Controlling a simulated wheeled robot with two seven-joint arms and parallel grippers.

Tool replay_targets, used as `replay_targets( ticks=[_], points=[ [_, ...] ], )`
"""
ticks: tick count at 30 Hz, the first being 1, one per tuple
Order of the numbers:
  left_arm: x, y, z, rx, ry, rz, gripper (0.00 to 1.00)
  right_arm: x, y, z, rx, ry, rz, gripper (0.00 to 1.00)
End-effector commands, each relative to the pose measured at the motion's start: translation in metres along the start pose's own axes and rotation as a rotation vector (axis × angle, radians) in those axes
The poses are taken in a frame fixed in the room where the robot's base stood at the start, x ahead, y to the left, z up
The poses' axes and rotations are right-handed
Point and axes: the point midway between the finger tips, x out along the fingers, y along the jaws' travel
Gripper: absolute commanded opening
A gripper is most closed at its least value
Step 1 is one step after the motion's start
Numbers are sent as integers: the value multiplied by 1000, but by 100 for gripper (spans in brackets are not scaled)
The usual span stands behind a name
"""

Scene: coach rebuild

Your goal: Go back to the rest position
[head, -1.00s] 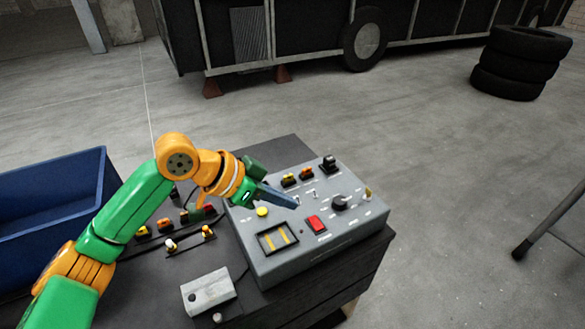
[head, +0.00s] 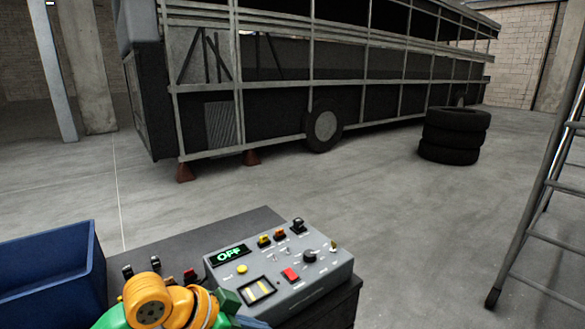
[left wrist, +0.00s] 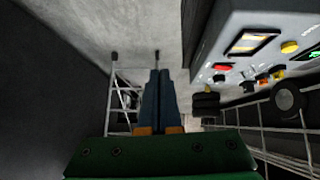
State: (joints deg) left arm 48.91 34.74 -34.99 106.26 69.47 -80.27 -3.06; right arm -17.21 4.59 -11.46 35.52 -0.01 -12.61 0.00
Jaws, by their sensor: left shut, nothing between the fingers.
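The control box (head: 325,278) sits on a dark table and has a red button, a yellow button, a black knob, several switches and a green display reading OFF. The box also shows at the upper right of the left wrist view (left wrist: 222,35). My right gripper is not in view.
A blue bin (head: 50,265) stands at the left. The dark table (head: 225,231) holds the box. Beyond it are a bus frame (head: 385,100), stacked tyres (head: 452,135) and a ladder (head: 545,205) at the right. The floor between is clear.

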Motion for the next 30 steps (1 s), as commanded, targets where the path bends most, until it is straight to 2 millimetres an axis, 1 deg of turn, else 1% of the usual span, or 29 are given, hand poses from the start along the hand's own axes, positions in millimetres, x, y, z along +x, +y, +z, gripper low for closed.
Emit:
replay_targets(
  ticks=[5, 8, 11, 12, 14, 16, 20, 21, 23, 24, 26, 27, 30],
  points=[
    [25, 15, 30, -23, -24, -7, 0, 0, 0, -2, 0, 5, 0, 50],
    [39, 25, 51, -52, -37, -25, 0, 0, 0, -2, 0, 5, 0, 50],
    [51, 35, 76, -99, -51, -53, 0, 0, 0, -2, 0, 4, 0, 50],
    [54, 39, 87, -124, -58, -70, 0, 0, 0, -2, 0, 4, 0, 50],
    [58, 44, 105, -168, -73, -98, 0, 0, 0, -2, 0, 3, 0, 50],
    [59, 50, 128, -227, -95, -138, 0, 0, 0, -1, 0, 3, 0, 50],
    [54, 59, 173, -346, -156, -228, 0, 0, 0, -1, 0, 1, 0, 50],
    [50, 62, 188, -382, -179, -258, 0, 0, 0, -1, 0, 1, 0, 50],
    [43, 66, 209, -435, -218, -303, 0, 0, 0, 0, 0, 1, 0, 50],
    [38, 69, 223, -469, -246, -335, 0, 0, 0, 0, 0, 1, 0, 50],
    [28, 73, 244, -519, -291, -382, 0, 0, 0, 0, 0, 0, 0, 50],
    [20, 77, 258, -550, -324, -414, 0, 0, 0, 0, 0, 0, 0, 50],
    [1, 85, 292, -621, -409, -493, 0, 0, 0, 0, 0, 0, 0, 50]
  ],
)
